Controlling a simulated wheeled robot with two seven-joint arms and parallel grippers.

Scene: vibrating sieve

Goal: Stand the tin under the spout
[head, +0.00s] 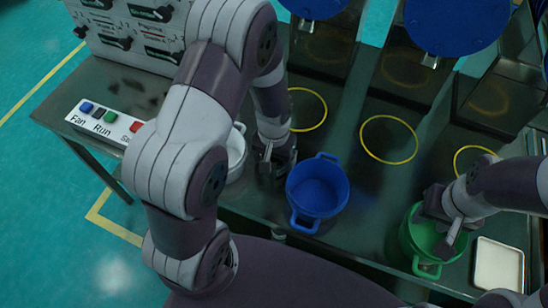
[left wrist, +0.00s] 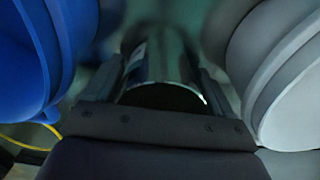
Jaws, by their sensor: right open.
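My left gripper (head: 275,160) is low over the bench, between a white pot and a blue pot. In the left wrist view a shiny metal tin (left wrist: 165,68) with a dark round end sits between its fingers, which lie close along both sides. In the head view the gripper hides the tin. My right gripper (head: 447,220) is open at the green pot (head: 412,235), its fingers over the pot's rim; I cannot tell whether they touch it.
The blue pot (head: 318,190) and white pot (head: 236,152) flank my left gripper closely. Yellow rings (head: 389,117) mark the dark bench below blue round parts (head: 455,25). A white tray (head: 498,264) lies right. A button box (head: 105,120) and control panel (head: 135,30) stand left.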

